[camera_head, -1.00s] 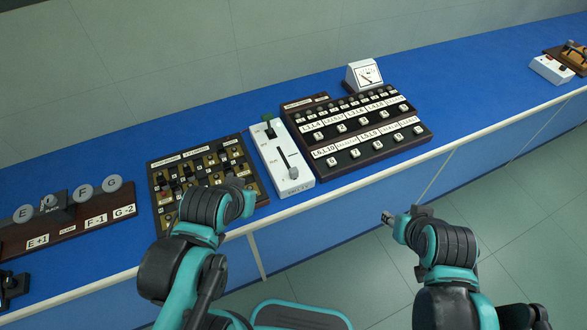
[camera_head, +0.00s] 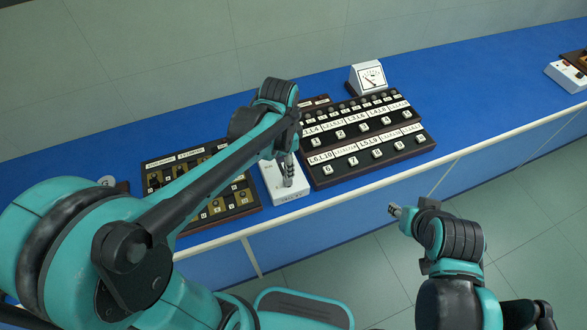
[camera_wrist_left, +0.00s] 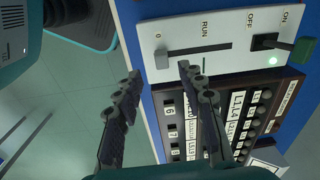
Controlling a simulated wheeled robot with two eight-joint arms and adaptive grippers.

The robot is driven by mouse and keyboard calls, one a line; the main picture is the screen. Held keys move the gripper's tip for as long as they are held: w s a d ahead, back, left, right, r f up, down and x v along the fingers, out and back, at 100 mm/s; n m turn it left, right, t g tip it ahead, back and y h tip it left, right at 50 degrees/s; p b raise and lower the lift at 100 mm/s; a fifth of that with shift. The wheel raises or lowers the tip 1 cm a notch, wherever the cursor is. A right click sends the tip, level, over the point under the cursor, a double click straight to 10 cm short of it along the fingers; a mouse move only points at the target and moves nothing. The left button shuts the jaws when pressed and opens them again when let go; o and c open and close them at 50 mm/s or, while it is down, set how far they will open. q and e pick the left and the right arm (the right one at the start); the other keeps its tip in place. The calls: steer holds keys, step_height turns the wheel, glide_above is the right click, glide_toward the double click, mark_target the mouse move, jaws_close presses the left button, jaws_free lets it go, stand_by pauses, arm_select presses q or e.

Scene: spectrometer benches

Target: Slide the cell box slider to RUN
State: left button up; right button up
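The white cell box (camera_head: 272,187) stands on the blue bench, partly hidden by my left arm in the head view. In the left wrist view the box (camera_wrist_left: 180,28) shows its slot, marked 0 and RUN, with the slider knob (camera_wrist_left: 162,60) at the 0 end. My left gripper (camera_head: 288,172) points down over the box's front part. In the left wrist view its fingers (camera_wrist_left: 158,69) are apart, with the knob between the tips; contact cannot be told. My right gripper (camera_head: 394,212) is off the bench's front edge; its finger opening is unclear.
A toggle switch (camera_wrist_left: 268,42) with a green tip leans toward ON, beside a lit green lamp (camera_wrist_left: 273,60). A dark labelled key panel (camera_head: 375,165) stands close right of the box. A brass panel (camera_head: 230,205) stands left. A meter (camera_head: 368,77) is behind.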

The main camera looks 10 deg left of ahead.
mark_target(288, 181)
arm_select(q)
steer(key=shift+w+d+f+m, duration=0.25)
steer(key=shift+w+f+m, duration=0.05)
steer(key=shift+w, duration=0.15)
steer(key=shift+w+d+f+g, duration=0.1)
steer(key=shift+w+f+g, duration=0.05)
steer(key=shift+f+g, duration=0.15)
step_height(288, 181, down, 7)
steer(key=b, duration=0.3)
steer(key=shift+f, duration=0.2)
